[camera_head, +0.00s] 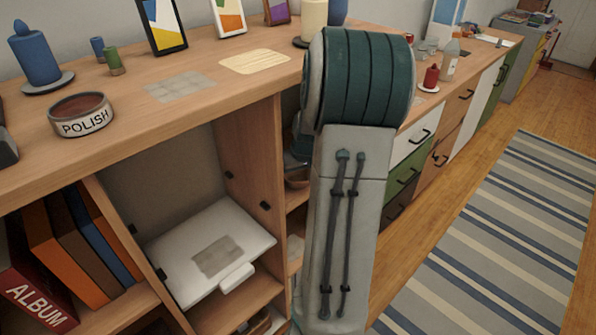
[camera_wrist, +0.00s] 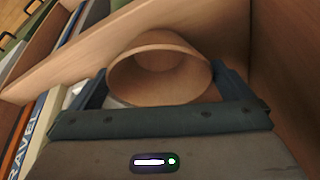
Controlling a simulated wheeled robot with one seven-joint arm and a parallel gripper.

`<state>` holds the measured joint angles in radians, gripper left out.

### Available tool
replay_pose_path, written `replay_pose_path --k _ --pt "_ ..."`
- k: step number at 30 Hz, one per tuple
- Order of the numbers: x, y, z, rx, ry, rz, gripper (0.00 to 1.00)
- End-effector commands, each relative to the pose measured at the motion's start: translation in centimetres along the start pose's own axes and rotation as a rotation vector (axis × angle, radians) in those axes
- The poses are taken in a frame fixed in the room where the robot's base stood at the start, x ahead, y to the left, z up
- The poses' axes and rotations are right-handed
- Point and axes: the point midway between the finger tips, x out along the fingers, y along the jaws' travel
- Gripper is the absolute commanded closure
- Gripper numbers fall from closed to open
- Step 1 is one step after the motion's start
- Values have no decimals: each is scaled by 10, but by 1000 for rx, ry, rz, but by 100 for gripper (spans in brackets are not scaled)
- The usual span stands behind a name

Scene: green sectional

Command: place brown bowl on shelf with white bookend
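The brown bowl (camera_wrist: 160,70) lies between the two fingers of my gripper (camera_wrist: 160,77) in the wrist view, its open mouth turned toward the camera. The fingers meet its sides left and right, and my gripper looks shut on it. In the head view the bowl (camera_head: 297,180) shows only in part beside my arm, in a cubby of the cabinet, with my gripper (camera_head: 297,148) mostly hidden. I cannot tell whether the bowl touches a shelf. A white bookend cannot be clearly made out; a white piece (camera_wrist: 75,95) shows beside the books in the wrist view.
An open cubby holds a white flat object (camera_head: 190,270). Books (camera_head: 75,240) stand in the left compartment. A polish dish (camera_head: 80,115), candles and frames stand on the cabinet top (camera_head: 150,125). Wooden panels (camera_wrist: 285,60) lie close around the bowl.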

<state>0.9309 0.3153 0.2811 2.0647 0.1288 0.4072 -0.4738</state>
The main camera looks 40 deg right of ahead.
Motion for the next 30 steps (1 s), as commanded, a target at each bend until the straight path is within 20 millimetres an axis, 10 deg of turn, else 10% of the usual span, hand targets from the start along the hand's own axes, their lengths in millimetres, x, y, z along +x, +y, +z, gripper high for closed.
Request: replay_pose_path --k 30 --pt "-78 0 -1 1 0 0 0"
